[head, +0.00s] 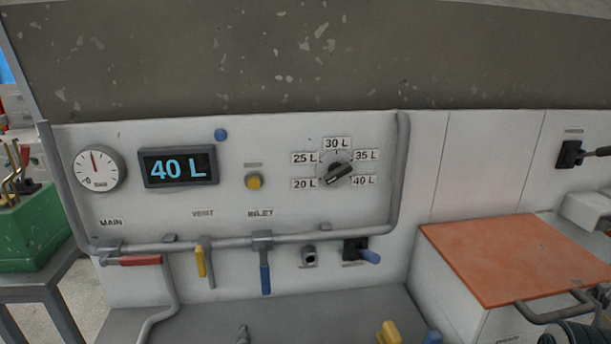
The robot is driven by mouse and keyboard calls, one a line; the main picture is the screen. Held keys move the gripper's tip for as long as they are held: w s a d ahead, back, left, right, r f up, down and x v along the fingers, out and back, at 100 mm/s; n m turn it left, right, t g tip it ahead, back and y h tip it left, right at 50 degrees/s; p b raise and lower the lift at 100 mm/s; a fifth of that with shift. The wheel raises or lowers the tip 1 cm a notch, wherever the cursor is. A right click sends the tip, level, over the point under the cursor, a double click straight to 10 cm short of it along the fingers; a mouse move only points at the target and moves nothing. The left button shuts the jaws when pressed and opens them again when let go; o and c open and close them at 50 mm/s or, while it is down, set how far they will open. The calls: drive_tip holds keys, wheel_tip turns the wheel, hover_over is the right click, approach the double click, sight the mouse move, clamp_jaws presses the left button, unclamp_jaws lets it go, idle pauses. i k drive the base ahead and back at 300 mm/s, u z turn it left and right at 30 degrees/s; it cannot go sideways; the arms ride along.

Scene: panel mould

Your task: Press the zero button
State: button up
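A round yellow button (254,182) sits on the white panel (130,203), right of the display. The small label above it is too small to read, so I cannot confirm it is the zero button. The display (179,167) reads "40 L" in blue. A dial knob (339,174) to the right has marks from 20 L to 40 L; its dark grip bar is tilted, and I cannot tell which end is the pointer. A small blue round piece (221,135) sits above the display's right edge. My gripper is not in view.
A grey pipe (330,237) frames the panel's lower edge, with red (140,260), yellow (201,261) and blue (265,276) valve handles. A blue-tipped lever (369,256) sticks out below the dial. An orange-topped cabinet (520,259) stands right. The space before the yellow button looks clear.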

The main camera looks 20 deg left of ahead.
sight(253, 181)
drive_tip(key=u, duration=1.5)
